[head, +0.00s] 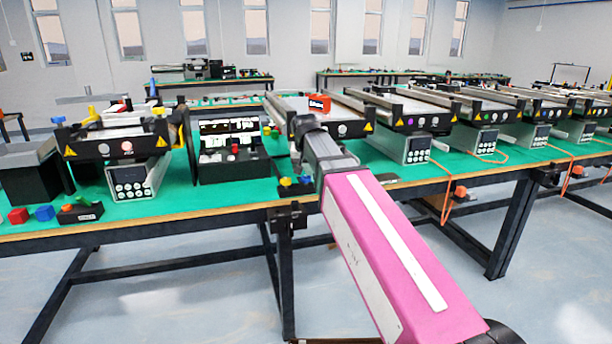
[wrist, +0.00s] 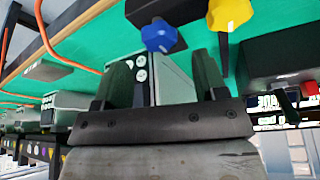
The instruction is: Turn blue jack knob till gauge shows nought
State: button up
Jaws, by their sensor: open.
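A blue lobed knob (wrist: 160,36) shows at the top middle of the wrist view, on a dark block. A yellow knob (wrist: 228,12) is to its right. In the head view the small blue knob (head: 305,181) and yellow knob (head: 285,182) sit near the table's front edge, beside my arm. My gripper (wrist: 160,62) is open and empty. Its two dark fingers point toward the blue knob, which shows beyond and between the tips, apparently not touched. I cannot make out a jack gauge or its reading in either view.
The green table (head: 235,193) carries a row of mini conveyors with grey control boxes (head: 137,178). A black panel box (head: 232,150) with a red knob stands left of my arm. Orange cables (head: 447,190) hang over the front edge at right.

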aim_at(306, 177)
jog(key=shift+x, duration=2)
jog(key=c, duration=0.9)
